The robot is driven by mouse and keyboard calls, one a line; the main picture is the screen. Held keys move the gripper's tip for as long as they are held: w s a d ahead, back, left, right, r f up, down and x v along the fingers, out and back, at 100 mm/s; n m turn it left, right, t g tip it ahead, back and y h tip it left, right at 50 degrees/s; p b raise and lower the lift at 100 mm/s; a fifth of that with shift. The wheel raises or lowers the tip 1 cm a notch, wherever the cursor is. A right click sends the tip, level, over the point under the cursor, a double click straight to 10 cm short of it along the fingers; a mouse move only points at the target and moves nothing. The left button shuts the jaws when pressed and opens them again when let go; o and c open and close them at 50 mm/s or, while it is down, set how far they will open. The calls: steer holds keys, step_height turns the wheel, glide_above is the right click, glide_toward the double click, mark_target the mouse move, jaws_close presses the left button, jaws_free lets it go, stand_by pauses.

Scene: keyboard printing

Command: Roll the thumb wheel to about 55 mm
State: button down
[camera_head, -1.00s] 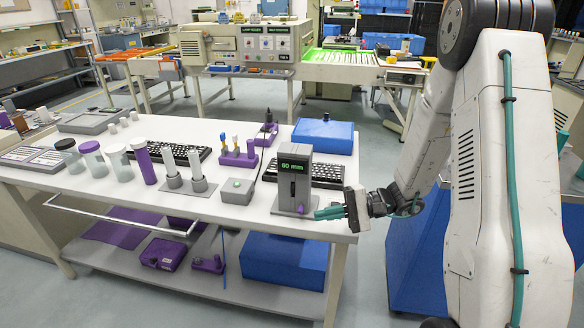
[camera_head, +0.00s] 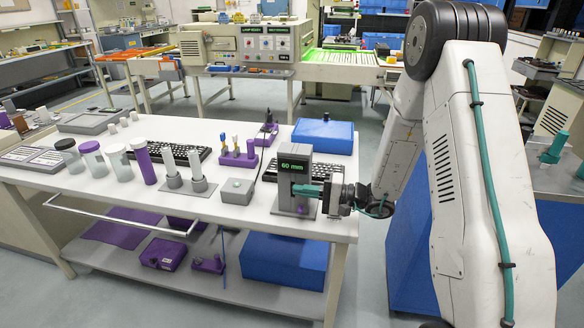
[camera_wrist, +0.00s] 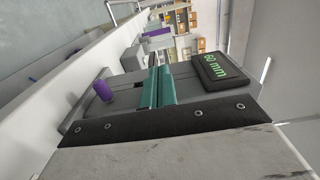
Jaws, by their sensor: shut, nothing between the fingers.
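The grey gauge unit (camera_head: 297,163) stands upright near the table's front right corner. Its display (camera_head: 294,166) reads 60 mm in green, and the wrist view shows the same reading (camera_wrist: 222,68). The purple thumb wheel (camera_head: 301,209) is low on the unit; it also shows in the wrist view (camera_wrist: 103,90). My gripper (camera_head: 305,190) has its teal fingers shut and empty in front of the unit's face, above the wheel. In the wrist view the fingers (camera_wrist: 157,88) lie between wheel and display, apart from the wheel. Whether they touch the unit's face I cannot tell.
A black keyboard (camera_head: 268,172) lies behind the unit, and a blue case (camera_head: 323,135) stands farther back. The white table's (camera_head: 262,222) front edge is close below the unit.

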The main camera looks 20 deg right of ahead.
mark_target(300, 207)
steer(key=shift+w+a, duration=0.25)
steer(key=shift+a, duration=0.15)
steer(key=shift+w+d, duration=0.1)
stand_by(0.5)
steer(key=shift+f, duration=1.4)
steer(key=shift+f, duration=0.1)
